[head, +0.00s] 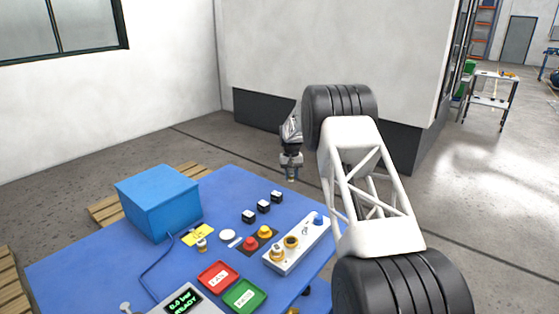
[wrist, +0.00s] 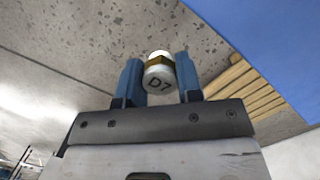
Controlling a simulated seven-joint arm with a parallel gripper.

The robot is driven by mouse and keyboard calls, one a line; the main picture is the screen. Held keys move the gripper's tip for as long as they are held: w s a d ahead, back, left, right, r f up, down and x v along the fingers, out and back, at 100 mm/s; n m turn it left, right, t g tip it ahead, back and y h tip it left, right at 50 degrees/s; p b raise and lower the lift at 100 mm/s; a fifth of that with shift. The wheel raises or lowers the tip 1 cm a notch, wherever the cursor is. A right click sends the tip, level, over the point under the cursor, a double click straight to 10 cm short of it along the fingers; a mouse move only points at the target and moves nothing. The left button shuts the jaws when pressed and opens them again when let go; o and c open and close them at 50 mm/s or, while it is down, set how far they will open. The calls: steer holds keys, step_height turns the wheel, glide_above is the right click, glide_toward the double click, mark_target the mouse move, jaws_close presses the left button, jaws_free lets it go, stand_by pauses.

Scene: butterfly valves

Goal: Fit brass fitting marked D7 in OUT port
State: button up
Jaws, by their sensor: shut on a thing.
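My gripper (head: 291,177) is up in the air past the far right edge of the blue table in the head view. In the wrist view its blue fingers (wrist: 158,80) are shut on a fitting with a white cap marked D7 (wrist: 158,84) and a brass band. The cap faces the wrist camera. A light grey valve block (head: 297,246) lies on the table, with a brass fitting (head: 277,253) at its near end, a brass ring or port (head: 291,241) beside it and a blue knob (head: 318,219) at its far end. I cannot read which port is OUT.
On the table (head: 130,262) are a blue box (head: 158,205), small black blocks (head: 263,206), a yellow card (head: 198,235) with a small fitting (head: 202,245), red (head: 250,243) and yellow (head: 265,231) knobs, a red tray (head: 217,267), a green tray (head: 236,304) and a tester (head: 184,301).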

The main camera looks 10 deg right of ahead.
steer(key=s+a+r, duration=0.1)
steer(key=s+r, duration=0.1)
steer(key=s, duration=0.3)
steer(key=s+a+r, duration=0.1)
steer(key=s+r, duration=0.1)
steer(key=s, duration=0.4)
steer(key=s+a+r, duration=0.2)
steer(key=s, duration=0.4)
steer(key=shift+s+r, duration=0.1)
steer(key=shift+s, duration=0.05)
glide_toward(291, 244)
steer(key=shift+s+f, duration=0.35)
steer(key=shift+s, duration=0.3)
steer(key=shift+f, duration=0.2)
steer(key=shift+f, duration=1.65)
steer(key=shift+f, duration=1.15)
stand_by(1.2)
